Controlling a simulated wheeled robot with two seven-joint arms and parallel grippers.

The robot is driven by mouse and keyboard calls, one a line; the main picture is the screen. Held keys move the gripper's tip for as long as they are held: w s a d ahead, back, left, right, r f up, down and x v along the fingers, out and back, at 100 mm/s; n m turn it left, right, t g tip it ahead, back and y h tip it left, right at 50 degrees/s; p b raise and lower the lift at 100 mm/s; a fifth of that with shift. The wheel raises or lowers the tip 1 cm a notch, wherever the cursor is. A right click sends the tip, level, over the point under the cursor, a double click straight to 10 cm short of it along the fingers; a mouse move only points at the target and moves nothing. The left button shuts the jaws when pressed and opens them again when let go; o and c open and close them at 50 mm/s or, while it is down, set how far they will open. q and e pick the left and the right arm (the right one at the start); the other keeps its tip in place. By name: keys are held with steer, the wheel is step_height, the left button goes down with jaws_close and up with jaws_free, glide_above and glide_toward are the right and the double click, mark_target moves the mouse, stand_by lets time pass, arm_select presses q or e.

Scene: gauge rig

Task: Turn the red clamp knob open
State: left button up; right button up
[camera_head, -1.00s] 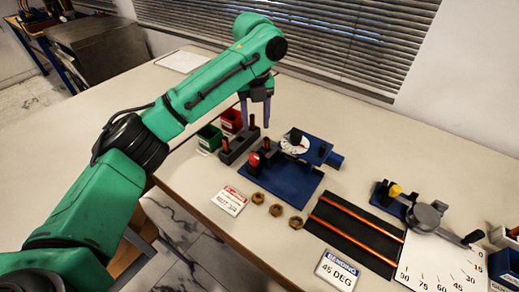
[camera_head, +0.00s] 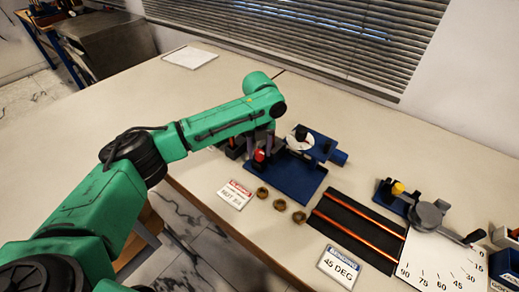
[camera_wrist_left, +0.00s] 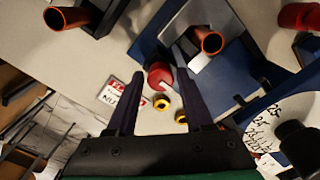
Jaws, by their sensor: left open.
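The red clamp knob (camera_head: 259,156) stands at the left side of the blue fixture plate (camera_head: 297,187). My left gripper (camera_head: 261,150) is open, its fingers down around or just above the knob, and it partly hides the knob. In the left wrist view the red knob (camera_wrist_left: 158,76) shows between the two fingertips of my left gripper (camera_wrist_left: 160,80), with a gap on each side. I cannot tell how far down the fingers reach along it. My right gripper is not in view.
Several brass nuts (camera_head: 279,204) and a red-and-white sign (camera_head: 235,194) lie in front of the fixture. A white dial (camera_head: 300,138) is behind it. A black mat with copper tubes (camera_head: 356,226) and a bending gauge (camera_head: 428,215) are to the right.

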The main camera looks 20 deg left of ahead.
arm_select(q)
jaws_close()
steer(key=shift+r+n+p, duration=0.25)
steer(key=shift+n+p, duration=0.15)
steer(key=shift+p, duration=0.45)
steer(key=n+p, duration=0.5)
steer(key=p, duration=0.2)
steer(key=shift+r+n, duration=0.1)
steer(key=shift+n, duration=0.2)
steer(key=n+p, duration=0.4)
steer(key=n, duration=0.1)
steer(key=n+p, duration=0.1)
steer(key=n, duration=0.2)
steer(key=shift+n+p, duration=0.3)
steer(key=shift+n, duration=0.1)
steer(key=shift+w+f+n+p, duration=0.15)
steer(key=shift+n+p, duration=0.3)
steer(key=shift+n, duration=0.75)
steer(key=shift+f, duration=0.1)
jaws_free()
